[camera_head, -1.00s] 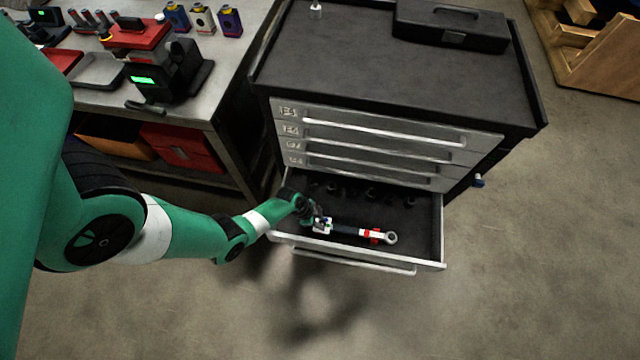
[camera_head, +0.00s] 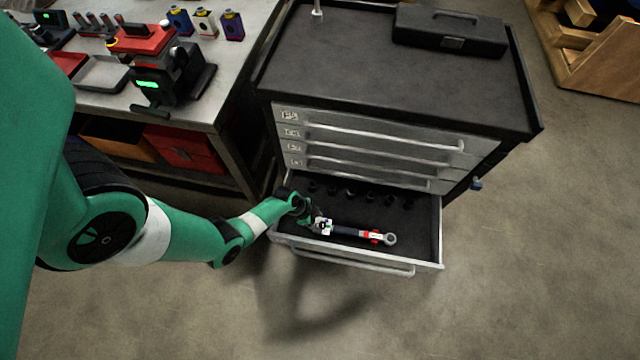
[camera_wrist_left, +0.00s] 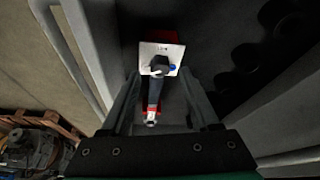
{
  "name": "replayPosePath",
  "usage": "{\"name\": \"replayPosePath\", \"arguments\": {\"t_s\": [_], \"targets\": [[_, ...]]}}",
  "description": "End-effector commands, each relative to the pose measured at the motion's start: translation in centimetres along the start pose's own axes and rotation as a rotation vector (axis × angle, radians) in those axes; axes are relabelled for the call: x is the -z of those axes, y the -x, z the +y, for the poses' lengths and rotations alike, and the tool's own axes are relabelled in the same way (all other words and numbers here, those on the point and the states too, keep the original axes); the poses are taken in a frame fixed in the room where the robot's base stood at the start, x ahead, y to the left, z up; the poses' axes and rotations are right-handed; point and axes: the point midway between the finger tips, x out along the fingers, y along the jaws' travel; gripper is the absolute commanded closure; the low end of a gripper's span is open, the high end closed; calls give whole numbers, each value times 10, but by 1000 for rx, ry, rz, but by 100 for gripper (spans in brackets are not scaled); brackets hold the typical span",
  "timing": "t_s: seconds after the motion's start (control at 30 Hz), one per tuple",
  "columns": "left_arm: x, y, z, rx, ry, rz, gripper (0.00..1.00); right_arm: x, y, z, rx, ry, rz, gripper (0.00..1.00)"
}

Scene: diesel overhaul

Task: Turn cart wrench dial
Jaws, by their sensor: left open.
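The torque wrench (camera_head: 352,231) lies in the open bottom drawer (camera_head: 420,215) of the tool cart, its red-and-white section and ring end pointing right. A small white plate (camera_head: 324,227) sits at its left end. In the left wrist view the white plate (camera_wrist_left: 180,52) carries a dark round knob, which looks like the dial (camera_wrist_left: 160,66). My left gripper (camera_head: 314,221) is at the wrench's left end. In the wrist view its two fingers stand apart on either side of the wrench; contact is not clear. My right gripper is not in view.
Several dark sockets (camera_head: 350,193) stand along the back of the drawer. The closed drawers and cart top (camera_head: 400,75) rise behind it, with a black toolbox (camera_head: 450,30) on top. A workbench (camera_head: 200,115) with devices stands at the left. The floor in front is clear.

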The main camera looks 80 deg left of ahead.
Motion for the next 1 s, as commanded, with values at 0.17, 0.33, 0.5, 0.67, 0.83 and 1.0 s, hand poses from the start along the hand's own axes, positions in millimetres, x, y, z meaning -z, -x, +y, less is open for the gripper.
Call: {"name": "replayPosePath", "arguments": {"t_s": [0.17, 0.33, 0.5, 0.67, 0.83, 1.0], "targets": [[4, 56, 0, 1, 3, -1, 38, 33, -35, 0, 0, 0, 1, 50], [3, 82, 0, 0, 2, -1, 38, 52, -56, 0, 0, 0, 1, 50], [1, 92, 0, 0, 0, -1, 38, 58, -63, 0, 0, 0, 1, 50], [0, 92, 0, -1, -1, -1, 38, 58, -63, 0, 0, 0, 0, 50], [0, 91, 0, -1, -1, -1, 38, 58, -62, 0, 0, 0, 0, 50], [0, 91, 0, 0, -1, -1, 38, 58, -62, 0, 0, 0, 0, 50]]}}
